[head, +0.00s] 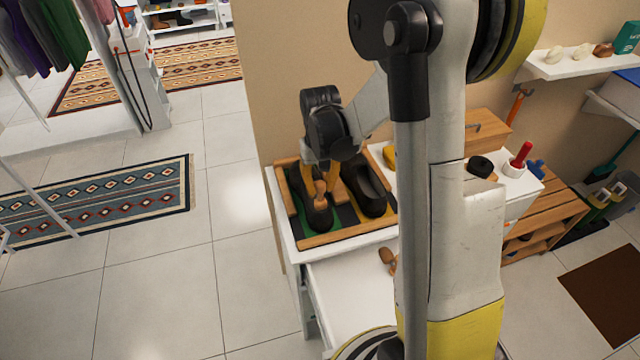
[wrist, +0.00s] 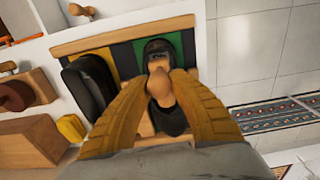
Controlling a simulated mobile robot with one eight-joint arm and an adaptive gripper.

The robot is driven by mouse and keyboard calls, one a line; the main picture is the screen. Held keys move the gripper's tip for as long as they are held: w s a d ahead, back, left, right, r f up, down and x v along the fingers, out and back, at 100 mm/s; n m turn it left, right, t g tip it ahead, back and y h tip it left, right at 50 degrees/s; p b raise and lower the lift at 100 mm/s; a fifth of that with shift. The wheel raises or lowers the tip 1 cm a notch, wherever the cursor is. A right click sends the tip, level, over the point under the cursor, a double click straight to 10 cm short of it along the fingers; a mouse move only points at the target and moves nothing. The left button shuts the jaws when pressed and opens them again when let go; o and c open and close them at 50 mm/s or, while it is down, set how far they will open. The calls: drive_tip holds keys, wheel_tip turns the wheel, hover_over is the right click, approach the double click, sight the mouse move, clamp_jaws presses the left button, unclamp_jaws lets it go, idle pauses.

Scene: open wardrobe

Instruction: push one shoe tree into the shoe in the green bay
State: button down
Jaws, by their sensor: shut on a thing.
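A wooden shoe tree (head: 321,196) is between the fingers of my gripper (head: 320,178), over the black shoe (head: 318,219) in the green bay (head: 304,229) of the wood-framed tray (head: 335,236). In the wrist view, the fingers of my gripper (wrist: 158,78) close on the shoe tree (wrist: 158,88) from both sides. The black shoe (wrist: 158,48) lies beneath, with green bay floor (wrist: 181,48) beside it. My fingers and the tree hide the middle of this shoe. I cannot tell how deep the tree sits in it.
A second black shoe (head: 366,190) lies in the neighbouring yellow bay (head: 378,222). Another wooden piece (head: 387,256) lies in the white drawer (head: 345,285) below the tray. A red-handled item (head: 522,155) and a black-topped item (head: 480,167) stand to the right.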

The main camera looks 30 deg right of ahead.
sight(320, 198)
drive_tip(key=shift+f+b, duration=1.5)
drive_tip(key=shift+f, duration=0.95)
drive_tip(key=shift+w+d+f, duration=0.1)
drive_tip(key=shift+w+d, duration=0.1)
drive_tip(key=shift+w, duration=0.8)
drive_tip(key=shift+w+d, duration=0.2)
drive_tip(key=shift+w, duration=0.75)
drive_tip(key=c, duration=1.2)
unclamp_jaws()
drive_tip(key=shift+o, duration=0.5)
drive_tip(key=o, duration=0.4)
